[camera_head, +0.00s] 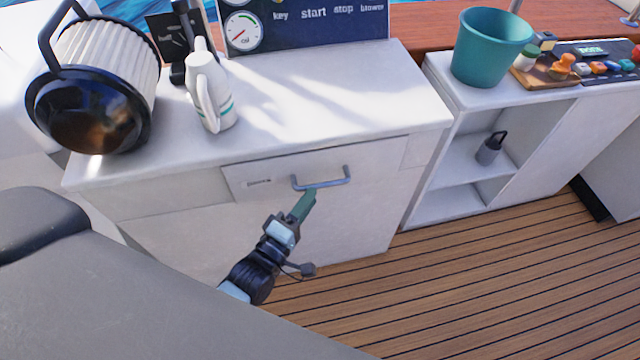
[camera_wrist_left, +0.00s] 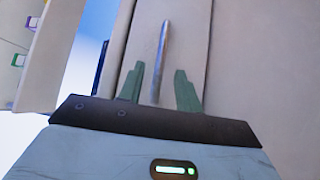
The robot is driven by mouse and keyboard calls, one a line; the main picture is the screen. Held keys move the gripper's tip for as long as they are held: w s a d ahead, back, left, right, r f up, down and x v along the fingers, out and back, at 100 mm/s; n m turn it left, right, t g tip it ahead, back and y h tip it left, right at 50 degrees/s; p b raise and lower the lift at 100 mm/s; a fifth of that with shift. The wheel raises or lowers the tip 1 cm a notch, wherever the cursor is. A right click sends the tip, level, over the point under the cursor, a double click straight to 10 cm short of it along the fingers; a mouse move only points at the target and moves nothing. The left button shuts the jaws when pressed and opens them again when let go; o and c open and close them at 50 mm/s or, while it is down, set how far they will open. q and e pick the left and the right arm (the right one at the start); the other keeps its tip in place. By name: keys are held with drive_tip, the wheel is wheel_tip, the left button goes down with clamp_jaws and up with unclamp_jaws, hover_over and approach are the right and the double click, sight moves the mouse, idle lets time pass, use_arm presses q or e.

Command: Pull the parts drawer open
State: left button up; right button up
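The parts drawer (camera_head: 275,179) is a white front set in the white cabinet, with a small label at its left. It sits flush with the cabinet and looks shut. Its grey bar handle (camera_head: 322,184) runs across the front; in the left wrist view the handle (camera_wrist_left: 161,62) stands upright between the fingers. My left gripper (camera_head: 306,199) has green fingers and reaches the handle from below. In the left wrist view the left gripper (camera_wrist_left: 160,88) is open, with a gap on both sides of the bar. My right gripper is not in view.
A teal bucket (camera_head: 490,48) stands on the right counter, above an open shelf (camera_head: 465,165). The plank floor (camera_head: 450,290) is clear.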

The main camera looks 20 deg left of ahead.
sight(319, 184)
use_arm(q)
drive_tip(key=shift+x, duration=2.5)
clamp_jaws()
